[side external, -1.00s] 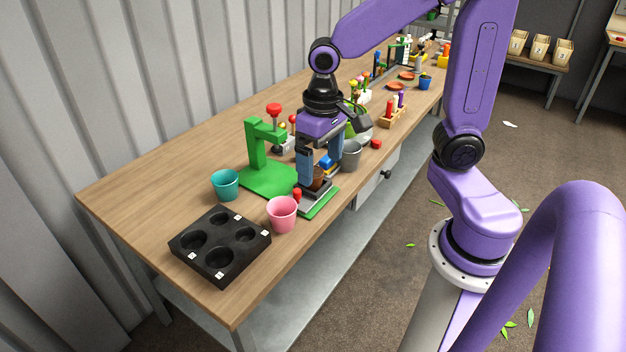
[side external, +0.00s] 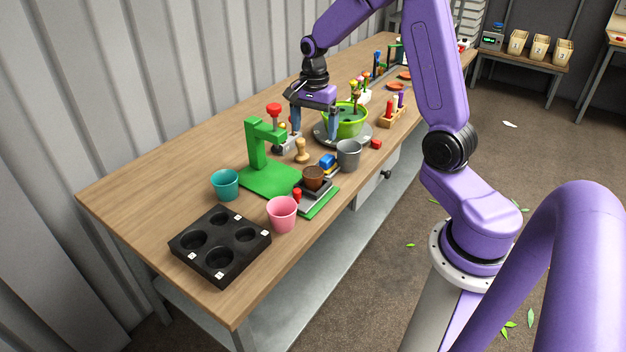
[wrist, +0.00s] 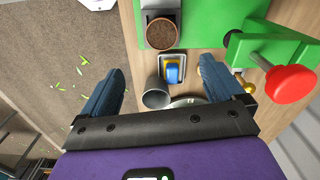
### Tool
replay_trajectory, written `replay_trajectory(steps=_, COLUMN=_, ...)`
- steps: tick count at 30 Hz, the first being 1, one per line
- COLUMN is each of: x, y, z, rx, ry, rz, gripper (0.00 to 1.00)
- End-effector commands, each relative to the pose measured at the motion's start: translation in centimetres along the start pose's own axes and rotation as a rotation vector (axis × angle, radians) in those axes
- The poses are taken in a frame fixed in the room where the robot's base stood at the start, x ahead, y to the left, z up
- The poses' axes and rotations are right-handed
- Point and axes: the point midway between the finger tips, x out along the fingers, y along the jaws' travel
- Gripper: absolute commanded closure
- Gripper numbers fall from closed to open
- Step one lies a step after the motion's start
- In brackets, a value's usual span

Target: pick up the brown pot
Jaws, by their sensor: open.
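The brown pot (side external: 313,178) stands upright on a small grey scale-like plate with a green base, near the front edge of the bench. In the wrist view the brown pot (wrist: 162,33) shows from above, full of dark soil, ahead of the fingers. My gripper (side external: 313,136) is open and empty, raised above the bench behind the pot. In the wrist view its two blue fingers (wrist: 162,85) are wide apart, with nothing between them touching them.
A pink pot (side external: 282,214), teal pot (side external: 225,185) and grey pot (side external: 349,155) stand around it. A green press (side external: 258,150) with a red knob is to the left. A wooden stamp (side external: 302,152) and a green planter (side external: 346,124) are near my gripper. A black tray (side external: 205,268) lies in front.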

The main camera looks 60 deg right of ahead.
Motion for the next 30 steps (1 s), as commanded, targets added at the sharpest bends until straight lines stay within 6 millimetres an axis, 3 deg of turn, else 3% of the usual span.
replay_trajectory(steps=13, x=8.3, y=0.1, z=0.0, rx=-0.003, ry=-0.002, rz=0.005, gripper=0.05)
replay_trajectory(steps=25, x=11.1, y=0.0, z=0.1, rx=-0.004, ry=0.000, rz=0.001, gripper=0.05)
replay_trajectory(steps=30, x=13.2, y=-0.2, z=0.0, rx=-0.004, ry=-0.001, rz=0.004, gripper=0.05)
